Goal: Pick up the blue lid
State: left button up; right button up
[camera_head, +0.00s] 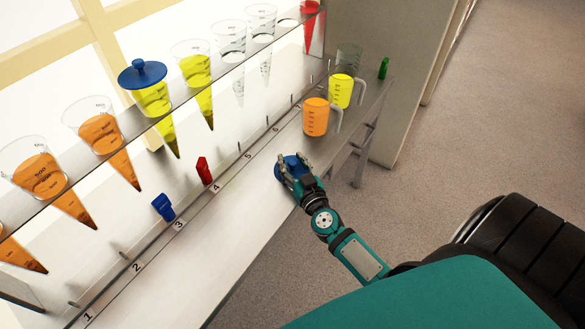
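A blue lid (291,169) is at the front edge of the white bench, near number 6. My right gripper (296,160) is at this lid, its two fingers apart with the blue lid between and partly behind them. Whether the fingers press on the lid cannot be told. The gripper hides part of the lid. Another blue lid (142,74) with a knob sits on top of a cone of yellow juice (154,101) in the shelf. My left gripper is not in view.
The shelf (133,127) holds several cones with orange, yellow, red or no juice. Below are a blue tap (163,206) and a red tap (204,170). An orange jug (316,117), a yellow jug (341,91) and a green object (383,68) stand at the bench's far end.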

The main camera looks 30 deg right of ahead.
grip_shut()
dwell(0.7)
